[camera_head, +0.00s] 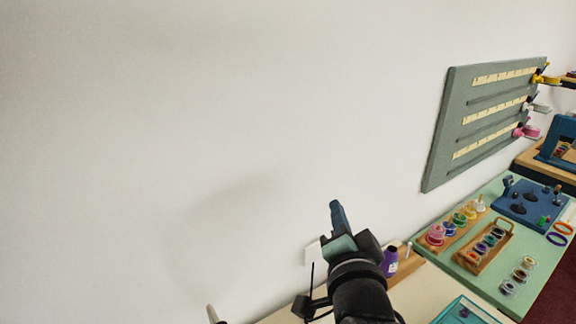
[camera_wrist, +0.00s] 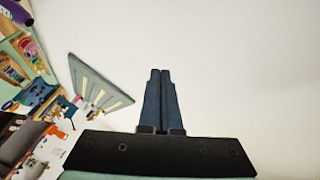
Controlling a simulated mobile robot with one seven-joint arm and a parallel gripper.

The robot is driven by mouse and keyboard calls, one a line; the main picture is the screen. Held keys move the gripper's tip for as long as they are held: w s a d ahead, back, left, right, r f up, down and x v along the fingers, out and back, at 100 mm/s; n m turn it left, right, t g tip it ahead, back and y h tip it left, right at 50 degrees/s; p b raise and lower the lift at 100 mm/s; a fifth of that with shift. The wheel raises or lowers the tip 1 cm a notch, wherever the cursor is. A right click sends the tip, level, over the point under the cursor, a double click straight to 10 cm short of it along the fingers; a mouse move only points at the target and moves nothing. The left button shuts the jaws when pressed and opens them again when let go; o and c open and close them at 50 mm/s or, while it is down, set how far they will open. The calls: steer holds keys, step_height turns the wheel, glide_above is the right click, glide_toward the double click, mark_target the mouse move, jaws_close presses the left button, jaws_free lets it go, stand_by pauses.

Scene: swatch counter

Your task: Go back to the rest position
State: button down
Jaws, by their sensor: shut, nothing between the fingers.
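My gripper (camera_head: 336,212) is raised at the lower middle of the head view, in front of the bare white wall. In the wrist view my gripper (camera_wrist: 161,72) shows two dark blue fingers pressed together and pointing up in the picture. The fingers are shut with nothing between them. They touch nothing that I can see. My dark arm hides part of the counter below it.
A grey-green wall board (camera_head: 445,150) with pale strips hangs at the right. A green mat (camera_head: 480,205) below carries wooden racks of colored spools and a blue board (camera_head: 530,205). A purple bottle (camera_head: 390,262) stands close to my arm. The wall area at left is clear.

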steer(key=s+a+r+n+t+b, duration=0.1)
steer(key=s+a+r+n+t, duration=0.1)
steer(key=s+r, duration=0.4)
steer(key=s+a+r+n+t+b, duration=0.1)
steer(key=s+a+r+n+t, duration=0.2)
steer(key=r, duration=1)
steer(key=s+a+r+n+t+b, duration=0.1)
steer(key=s+a+r+n+t, duration=0.2)
steer(key=s+r, duration=0.6)
steer(key=n+t, duration=0.2)
steer(key=shift+s+r+n+b, duration=0.2)
steer(key=shift+s+n+b, duration=0.05)
steer(key=shift+n+b, duration=0.15)
